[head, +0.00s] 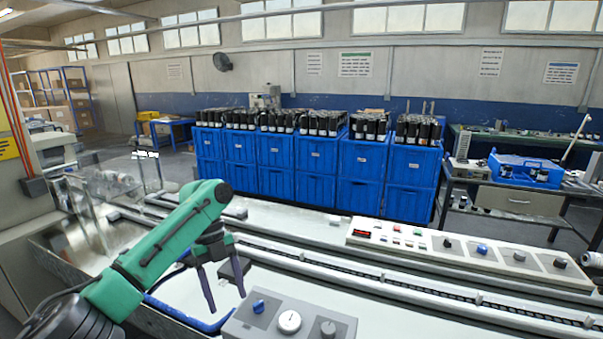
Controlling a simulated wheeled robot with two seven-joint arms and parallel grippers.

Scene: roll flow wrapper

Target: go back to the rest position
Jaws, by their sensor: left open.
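My left arm, green with a dark base, comes in from the lower left. Its left gripper (225,289) points down over the machine near the conveyor, with its two dark fingers spread apart and nothing between them. A grey knob box (262,318) with blue, white and grey knobs stands just right of and below the fingertips. My right gripper is out of view.
The wrapper's long conveyor (400,288) runs to the lower right. A control panel (470,252) with buttons and knobs stands behind it. Blue crates (317,160) filled with dark rolls stand beyond. A side table (520,200) holds a blue tray. The air above the conveyor is clear.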

